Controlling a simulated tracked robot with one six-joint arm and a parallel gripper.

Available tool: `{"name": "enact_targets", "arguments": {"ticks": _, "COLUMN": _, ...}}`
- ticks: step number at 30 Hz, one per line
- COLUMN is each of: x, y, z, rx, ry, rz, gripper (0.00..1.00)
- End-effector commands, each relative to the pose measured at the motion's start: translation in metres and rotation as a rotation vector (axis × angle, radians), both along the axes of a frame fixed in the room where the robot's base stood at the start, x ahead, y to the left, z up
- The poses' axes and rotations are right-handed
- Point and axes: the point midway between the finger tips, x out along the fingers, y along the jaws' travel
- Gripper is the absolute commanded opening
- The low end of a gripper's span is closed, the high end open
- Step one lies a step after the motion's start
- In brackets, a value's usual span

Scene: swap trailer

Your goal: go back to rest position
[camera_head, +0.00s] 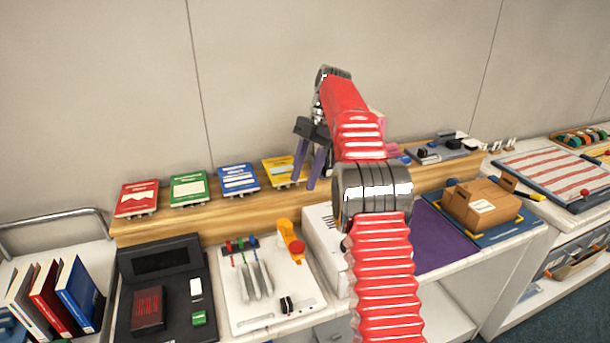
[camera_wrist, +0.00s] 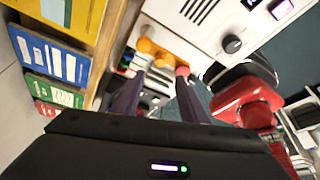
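My gripper (camera_head: 309,165) hangs from the end of my red arm, in front of the wooden shelf and just right of the yellow booklet (camera_head: 280,171). Its two purple fingers point down and stand apart, with nothing between them. In the wrist view my gripper (camera_wrist: 160,85) also shows its fingers spread and empty, above the worktop. My arm is raised and reaches forward over the counter. It hides part of the shelf and the white machine (camera_head: 326,243) behind it.
Red (camera_head: 137,199), green (camera_head: 188,188) and blue (camera_head: 238,179) booklets stand on the shelf at left. An orange device (camera_head: 291,243) sits on a white board below. A cardboard box (camera_head: 481,203) lies at right. The wall above is bare.

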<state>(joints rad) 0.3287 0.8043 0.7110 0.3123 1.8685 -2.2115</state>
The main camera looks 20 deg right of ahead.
Motion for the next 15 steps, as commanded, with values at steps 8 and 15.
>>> {"name": "enact_targets", "arguments": {"ticks": 8, "x": 0.0, "y": -0.0002, "z": -0.0001, "rx": 0.0, "ry": 0.0, "rz": -0.001, "gripper": 0.39}}
{"name": "enact_targets", "arguments": {"ticks": 15, "x": 0.0017, "y": -0.0014, "z": -0.0006, "rx": -0.013, "ry": 0.019, "rz": -0.076, "gripper": 0.39}}
